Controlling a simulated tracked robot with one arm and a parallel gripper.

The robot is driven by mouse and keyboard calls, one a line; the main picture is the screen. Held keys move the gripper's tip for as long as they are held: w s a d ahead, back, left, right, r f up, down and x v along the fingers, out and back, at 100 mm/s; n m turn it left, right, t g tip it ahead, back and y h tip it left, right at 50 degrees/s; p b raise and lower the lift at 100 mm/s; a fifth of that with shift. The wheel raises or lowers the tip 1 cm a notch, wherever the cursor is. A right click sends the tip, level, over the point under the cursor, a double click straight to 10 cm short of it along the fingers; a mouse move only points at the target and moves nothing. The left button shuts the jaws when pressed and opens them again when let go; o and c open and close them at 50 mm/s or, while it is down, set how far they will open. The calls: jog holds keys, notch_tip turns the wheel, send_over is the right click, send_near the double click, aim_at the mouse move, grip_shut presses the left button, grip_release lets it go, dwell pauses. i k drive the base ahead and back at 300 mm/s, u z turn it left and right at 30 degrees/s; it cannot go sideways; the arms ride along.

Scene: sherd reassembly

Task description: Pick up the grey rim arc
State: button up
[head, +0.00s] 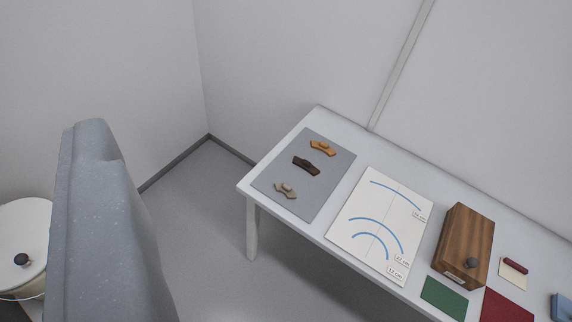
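The grey rim arc (280,188) is a small curved, beige-grey sherd with a raised knob. It lies at the near end of a grey mat (322,182) on the left part of the white table. A dark brown arc (305,166) lies beyond it in the middle of the mat, and an orange-brown arc (322,149) lies at the far end. The three arcs lie apart from each other. No gripper fingers show in the head view, and nothing touches the grey arc.
On the table (300,232), right of the mat, lies a white sheet (352,238) with blue arcs. Further right are a wooden box (462,240), a green pad (444,297) and a red pad (505,307). A large blue-grey shape fills the left foreground, partly hiding a white round container (25,225).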

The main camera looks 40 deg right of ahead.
aim_at(285, 188)
jog(key=z, duration=0.4)
jog(key=i, duration=0.9)
jog(key=z, duration=0.55)
